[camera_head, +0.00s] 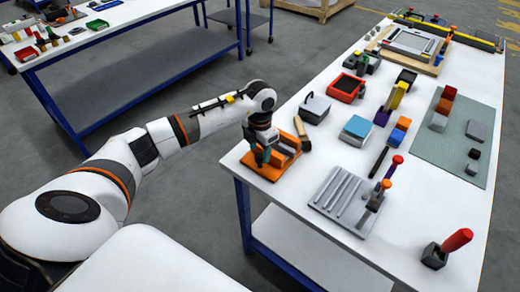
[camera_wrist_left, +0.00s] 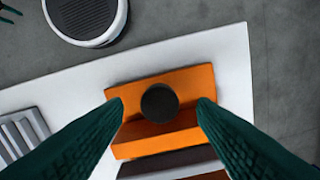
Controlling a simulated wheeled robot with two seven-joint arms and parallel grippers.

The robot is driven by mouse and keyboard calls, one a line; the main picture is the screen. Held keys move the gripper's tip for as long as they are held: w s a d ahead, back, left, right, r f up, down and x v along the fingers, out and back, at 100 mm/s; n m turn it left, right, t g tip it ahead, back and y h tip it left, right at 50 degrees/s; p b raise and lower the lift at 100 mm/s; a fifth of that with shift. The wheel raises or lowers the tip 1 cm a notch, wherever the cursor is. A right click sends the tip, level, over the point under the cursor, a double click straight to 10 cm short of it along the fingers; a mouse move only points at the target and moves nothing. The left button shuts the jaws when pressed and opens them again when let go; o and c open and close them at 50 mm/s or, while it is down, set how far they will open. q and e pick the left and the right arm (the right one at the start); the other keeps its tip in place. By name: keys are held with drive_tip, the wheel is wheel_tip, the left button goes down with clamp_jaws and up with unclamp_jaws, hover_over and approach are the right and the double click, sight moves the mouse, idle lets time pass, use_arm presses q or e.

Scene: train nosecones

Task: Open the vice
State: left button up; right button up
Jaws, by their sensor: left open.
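The orange vice (camera_head: 284,160) stands on the near left corner of the white table in the head view. In the left wrist view the orange vice (camera_wrist_left: 190,82) shows from above, with a round black knob (camera_wrist_left: 159,103) at its end and a grey band across its body. My left gripper (camera_head: 262,160) points down at the vice's left end. In the wrist view my left gripper (camera_wrist_left: 160,104) is open, with one dark green finger on each side of the knob and a visible gap to it. The knob is hidden by the gripper in the head view. My right gripper is not in view.
A brush (camera_head: 302,134) stands just behind the vice. A grey grooved plate (camera_head: 342,192) lies to the right, with a blue-topped box (camera_head: 357,129) farther back. The white table's (camera_head: 243,165) edge is close to the vice's left end.

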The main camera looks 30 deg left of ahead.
use_arm(q)
drive_tip(key=shift+f, duration=1.05)
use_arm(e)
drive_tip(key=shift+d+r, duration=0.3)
use_arm(q)
drive_tip(key=c, duration=1)
drive_tip(key=shift+o, duration=0.2)
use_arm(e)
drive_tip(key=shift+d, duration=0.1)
